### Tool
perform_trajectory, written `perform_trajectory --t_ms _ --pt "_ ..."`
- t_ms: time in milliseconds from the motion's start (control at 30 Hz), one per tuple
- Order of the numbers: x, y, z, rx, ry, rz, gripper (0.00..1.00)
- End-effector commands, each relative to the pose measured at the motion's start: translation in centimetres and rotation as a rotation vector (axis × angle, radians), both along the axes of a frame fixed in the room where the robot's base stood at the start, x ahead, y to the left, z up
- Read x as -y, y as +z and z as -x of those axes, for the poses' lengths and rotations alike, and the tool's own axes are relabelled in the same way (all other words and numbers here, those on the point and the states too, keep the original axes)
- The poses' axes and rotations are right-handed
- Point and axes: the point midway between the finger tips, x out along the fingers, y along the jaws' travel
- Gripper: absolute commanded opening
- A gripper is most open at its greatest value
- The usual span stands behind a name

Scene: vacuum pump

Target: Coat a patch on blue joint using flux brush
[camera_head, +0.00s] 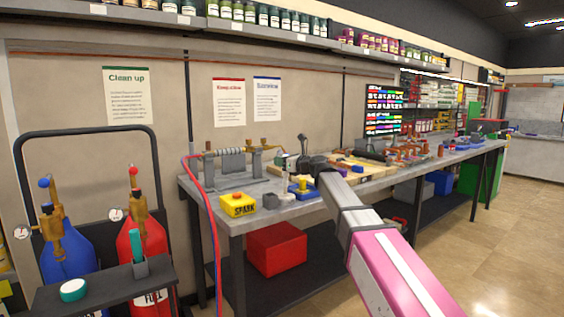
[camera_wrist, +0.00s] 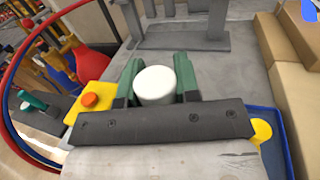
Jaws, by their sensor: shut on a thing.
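My gripper (camera_wrist: 155,75) is shut on a white round-topped thing (camera_wrist: 155,88), seen end-on between its green fingers in the wrist view. It could be the flux brush, but its bristles are hidden. In the head view my gripper (camera_head: 312,166) is over the near part of the workbench, partly hidden by my arm. A blue tray-like piece with a yellow knob (camera_head: 302,187) is just beside it; it also shows at the right of the wrist view (camera_wrist: 283,140). I cannot make out which piece is the blue joint.
The grey workbench (camera_head: 215,200) carries a yellow SPARK box (camera_head: 238,205), a metal stand with coil (camera_head: 232,163) and wooden boards (camera_head: 358,165). Blue and red gas cylinders (camera_head: 145,260) stand at left, with hoses running along the bench's left end. A red bin (camera_head: 277,250) is below.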

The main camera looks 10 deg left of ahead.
Motion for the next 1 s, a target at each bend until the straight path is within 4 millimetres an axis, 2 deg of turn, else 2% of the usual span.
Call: perform_trajectory --t_ms 1000 --pt "0.00 -0.75 0.00 0.000 0.000 0.000 0.06"
